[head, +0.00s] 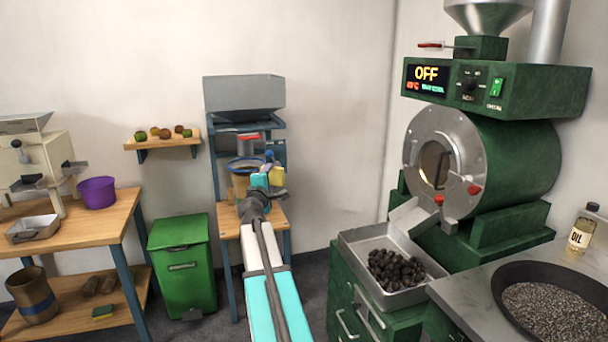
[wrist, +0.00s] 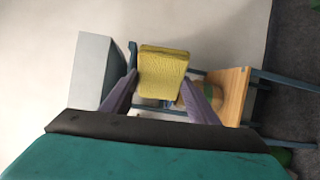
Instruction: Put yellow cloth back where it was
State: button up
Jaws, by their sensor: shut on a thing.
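The yellow cloth (head: 275,174) is a folded, pad-like piece held up in the air in front of the blue stand. It also shows in the wrist view (wrist: 163,72), upright between the two fingers. My gripper (wrist: 160,84) is shut on it, with one finger at each side. In the head view my gripper (head: 267,181) partly covers the cloth and a blue-rimmed brown container (head: 238,180) behind it. The cloth does not appear to touch the stand.
The blue stand (head: 224,140) carries a grey hopper (head: 244,95) and a wooden shelf (head: 229,222). A green bin (head: 183,270) stands to its left. A wooden bench (head: 95,228) is farther left, with a yellow-green sponge (head: 103,311) on its lower shelf. A green roaster (head: 510,160) stands right.

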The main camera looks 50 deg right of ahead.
jog(key=w+a+n+t+y, duration=0.2)
jog(key=w+a+n+y, duration=0.15)
jog(key=a, duration=1.05)
jog(key=w+a+n+t+y, duration=0.25)
jog(key=w+a+y, duration=0.2)
jog(key=a, duration=0.95)
jog(key=w+a+n+t+y, duration=0.3)
jog(key=w+a, duration=0.2)
jog(key=a, duration=0.9)
jog(key=s+a+r+n+y, duration=0.1)
jog(key=a+n+y, duration=0.1)
jog(key=a, duration=1.3)
jog(key=shift+s+a+r+y, duration=0.15)
jog(key=shift+a+r+y, duration=0.2)
jog(key=shift+y, duration=0.55)
jog(key=shift+t, duration=0.25)
